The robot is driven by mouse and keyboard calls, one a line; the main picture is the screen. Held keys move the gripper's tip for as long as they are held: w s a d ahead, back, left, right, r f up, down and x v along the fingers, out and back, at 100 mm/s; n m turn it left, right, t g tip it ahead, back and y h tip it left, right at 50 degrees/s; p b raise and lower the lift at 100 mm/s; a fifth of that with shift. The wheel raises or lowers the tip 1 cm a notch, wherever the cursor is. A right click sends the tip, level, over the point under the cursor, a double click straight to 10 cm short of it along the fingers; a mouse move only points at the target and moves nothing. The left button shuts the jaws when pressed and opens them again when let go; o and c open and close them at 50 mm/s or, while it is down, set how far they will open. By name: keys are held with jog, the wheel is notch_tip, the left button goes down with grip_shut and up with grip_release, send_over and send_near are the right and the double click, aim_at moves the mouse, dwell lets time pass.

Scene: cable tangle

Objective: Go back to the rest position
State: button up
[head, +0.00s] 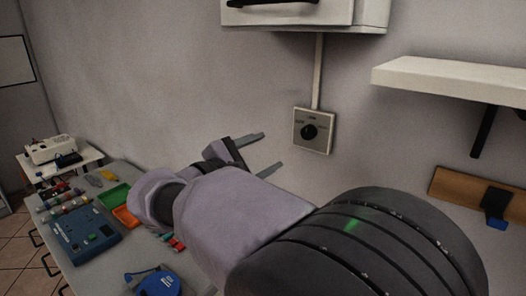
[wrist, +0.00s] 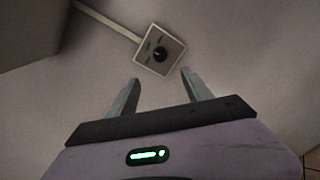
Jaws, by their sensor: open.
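My gripper (head: 262,153) is raised above the table, its two grey fingers apart and pointing to the right toward the wall. It also shows in the wrist view (wrist: 161,88), with nothing between the fingers. A square switch plate with a black rotary knob (head: 309,132) is fixed to the wall ahead of the fingertips. In the wrist view the knob (wrist: 160,54) appears just past the fingertips, and the fingers do not touch it. My arm hides part of the table and the lower wall.
A grey table (head: 112,262) at the left holds a blue device (head: 86,234), a green bin (head: 114,195), an orange bin (head: 126,216) and a blue round tool (head: 158,284). A wall cabinet (head: 300,14) hangs above, and a white shelf (head: 450,80) juts out at the right.

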jog(key=s+d+f+m+g+y+b, duration=0.2)
jog(key=s+d+f+m+g, duration=0.6)
jog(key=s+d, duration=0.5)
jog(key=s+d+f+m+g+y+b, duration=0.25)
jog(key=s+f+m+y, duration=0.45)
jog(key=s+f, duration=0.4)
jog(key=s+a+f+m+t+y, duration=0.1)
jog(key=s+a+m+t+y, duration=0.2)
jog(key=s+a+m, duration=0.2)
jog(key=m, duration=0.3)
jog(key=shift+s+a+f+m+y, duration=0.25)
jog(key=shift+s+a+m+y, duration=0.05)
jog(key=shift+s+y, duration=0.1)
